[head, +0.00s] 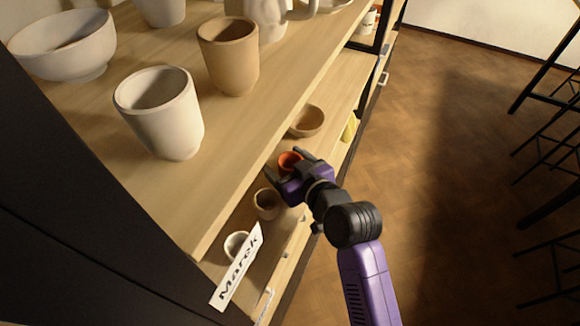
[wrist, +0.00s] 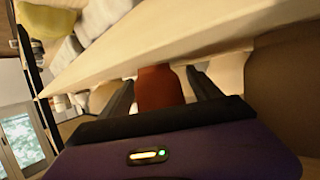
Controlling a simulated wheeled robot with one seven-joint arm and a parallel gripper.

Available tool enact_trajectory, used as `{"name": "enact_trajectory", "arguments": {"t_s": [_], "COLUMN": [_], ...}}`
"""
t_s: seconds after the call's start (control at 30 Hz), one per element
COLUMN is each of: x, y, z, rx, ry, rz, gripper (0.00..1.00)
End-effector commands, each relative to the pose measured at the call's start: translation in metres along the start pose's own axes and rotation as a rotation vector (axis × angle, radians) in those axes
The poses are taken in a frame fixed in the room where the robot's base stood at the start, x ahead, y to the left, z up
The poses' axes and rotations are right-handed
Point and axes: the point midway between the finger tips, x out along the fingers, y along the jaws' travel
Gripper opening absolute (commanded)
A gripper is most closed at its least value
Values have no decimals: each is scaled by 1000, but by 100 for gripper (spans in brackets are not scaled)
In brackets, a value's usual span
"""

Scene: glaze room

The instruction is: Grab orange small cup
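The orange small cup (head: 290,160) stands on the lower shelf in the head view, with its rim showing between the fingers of my gripper (head: 293,164). In the wrist view the cup (wrist: 160,90) shows as a reddish-orange body between the two dark fingers of my gripper (wrist: 162,92). The fingers are apart, one on each side of the cup, with a small gap visible at each side. The lower part of the cup is hidden by my gripper's purple body.
The upper shelf (head: 225,175) overhangs close to my gripper and bears a white cup (head: 170,115) and a tan cup (head: 230,60). On the lower shelf are a brown bowl (head: 307,121), a brown cup (head: 266,204) and a pale cup (head: 237,245).

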Motion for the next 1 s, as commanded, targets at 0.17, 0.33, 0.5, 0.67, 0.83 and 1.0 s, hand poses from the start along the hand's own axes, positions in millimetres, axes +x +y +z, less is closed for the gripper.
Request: {"name": "enact_trajectory", "arguments": {"t_s": [0.17,0.33,0.5,0.67,0.83,1.0], "x": [0,0,0,-2,-12,-23], "y": [0,0,0,0,0,0], "z": [0,0,0,-7,-33,-64], "rx": [0,0,0,0,-1,-2], "ry": [0,0,1,2,5,5], "rz": [0,0,0,0,0,0], "gripper": [38,4,1,1,1,1]}}
